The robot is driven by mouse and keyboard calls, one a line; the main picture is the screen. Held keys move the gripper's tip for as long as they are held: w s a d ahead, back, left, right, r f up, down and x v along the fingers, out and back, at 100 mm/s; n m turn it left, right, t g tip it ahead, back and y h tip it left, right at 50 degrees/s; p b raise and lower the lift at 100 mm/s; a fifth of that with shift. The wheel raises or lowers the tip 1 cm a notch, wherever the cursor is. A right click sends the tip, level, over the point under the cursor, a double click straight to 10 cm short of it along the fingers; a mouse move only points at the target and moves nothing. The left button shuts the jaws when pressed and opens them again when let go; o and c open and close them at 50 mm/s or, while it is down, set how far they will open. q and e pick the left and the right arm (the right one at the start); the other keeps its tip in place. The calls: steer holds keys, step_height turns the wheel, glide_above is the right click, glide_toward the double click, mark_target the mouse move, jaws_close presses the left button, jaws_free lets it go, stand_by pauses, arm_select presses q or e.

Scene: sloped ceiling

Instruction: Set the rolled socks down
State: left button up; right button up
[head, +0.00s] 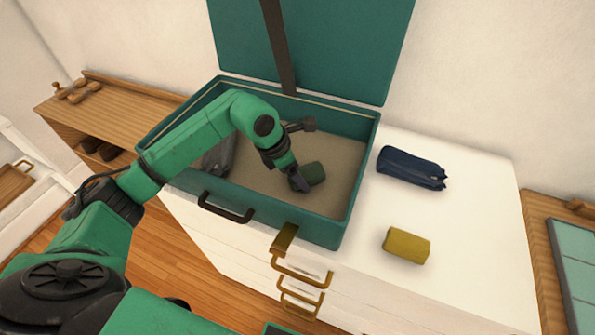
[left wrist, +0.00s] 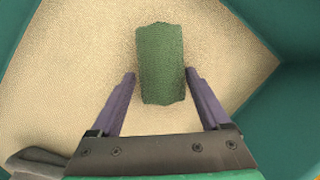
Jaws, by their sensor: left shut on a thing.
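The rolled socks look like a dark green roll (head: 314,173) inside the open teal suitcase (head: 345,225), low over its beige lining. My left gripper (head: 299,181) reaches down into the suitcase and is shut on the roll. In the left wrist view, the green roll (left wrist: 160,50) lies lengthwise between the two purple fingertips (left wrist: 160,76), sticking out past them. Whether the roll touches the lining is hard to tell. My right gripper is not in view.
A grey item (head: 217,158) lies at the suitcase's left side, partly behind my arm. A navy pouch (head: 411,168) and a mustard roll (head: 406,245) lie on the white dresser top (head: 470,220). The suitcase walls surround my gripper; lining to its right is clear.

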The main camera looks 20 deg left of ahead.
arm_select(q)
steer(key=shift+f, duration=0.25)
steer(key=o, duration=1.3)
steer(key=shift+r, duration=0.3)
steer(key=shift+a+r, duration=0.1)
steer(key=shift+r, duration=0.25)
steer(key=b+v, duration=0.2)
steer(key=v, duration=0.9)
steer(key=shift+s+r, duration=0.1)
steer(key=shift+s, duration=0.05)
